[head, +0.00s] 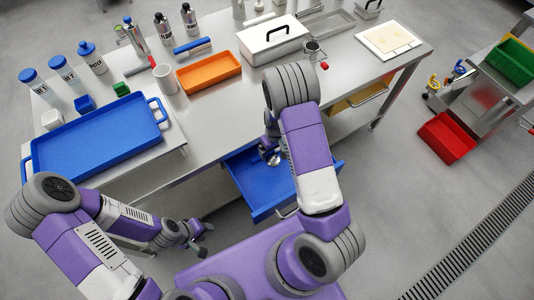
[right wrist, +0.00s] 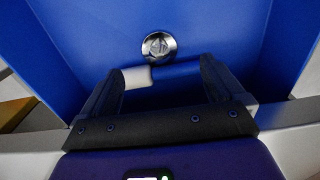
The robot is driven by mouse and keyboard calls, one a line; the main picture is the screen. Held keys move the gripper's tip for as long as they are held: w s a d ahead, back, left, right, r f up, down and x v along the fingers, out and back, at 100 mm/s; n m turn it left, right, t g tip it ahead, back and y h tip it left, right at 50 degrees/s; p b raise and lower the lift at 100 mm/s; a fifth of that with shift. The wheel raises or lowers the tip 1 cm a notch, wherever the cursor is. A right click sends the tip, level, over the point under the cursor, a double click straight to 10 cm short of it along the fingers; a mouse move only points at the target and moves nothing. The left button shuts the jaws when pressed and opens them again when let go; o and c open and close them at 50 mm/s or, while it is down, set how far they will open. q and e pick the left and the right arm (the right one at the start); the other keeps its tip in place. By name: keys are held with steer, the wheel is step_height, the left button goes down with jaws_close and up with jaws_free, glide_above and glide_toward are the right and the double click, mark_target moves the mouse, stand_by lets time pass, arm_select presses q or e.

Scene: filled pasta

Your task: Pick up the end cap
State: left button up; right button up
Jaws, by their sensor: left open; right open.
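The end cap, seemingly the round shiny metal piece (right wrist: 159,46), lies on the floor of the open blue drawer (right wrist: 90,40). In the right wrist view it sits just beyond my right gripper (right wrist: 161,70), roughly centred between the fingertips. That gripper is open and reaches down into the drawer, apart from the cap. A small white piece (right wrist: 137,77) shows beside the left fingertip; I cannot tell what it is. In the head view the drawer (head: 252,190) is pulled out under the table, partly hidden by my right arm. My left gripper (head: 203,248) is open, low at left.
The steel table (head: 215,115) carries a blue tray (head: 95,160), an orange tray (head: 210,72), a white case (head: 272,42) and several bottles. The drawer's walls surround my right gripper.

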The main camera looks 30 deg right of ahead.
mark_target(273, 158)
steer(key=shift+w+d+f, duration=0.1)
steer(key=shift+w+f, duration=0.3)
steer(key=shift+w, duration=0.1)
steer(key=shift+f, duration=0.25)
steer(key=shift+s+f+b, duration=0.15)
steer(key=shift+f+b, duration=0.25)
steer(key=shift+f, duration=0.3)
step_height(273, 158, down, 5)
steer(key=shift+f+b, duration=0.1)
steer(key=shift+b, duration=0.65)
arm_select(q)
steer(key=f, duration=0.2)
steer(key=shift+w+f, duration=0.25)
steer(key=shift+f, duration=0.1)
arm_select(e)
steer(key=c, duration=1.2)
steer(key=shift+r, duration=0.2)
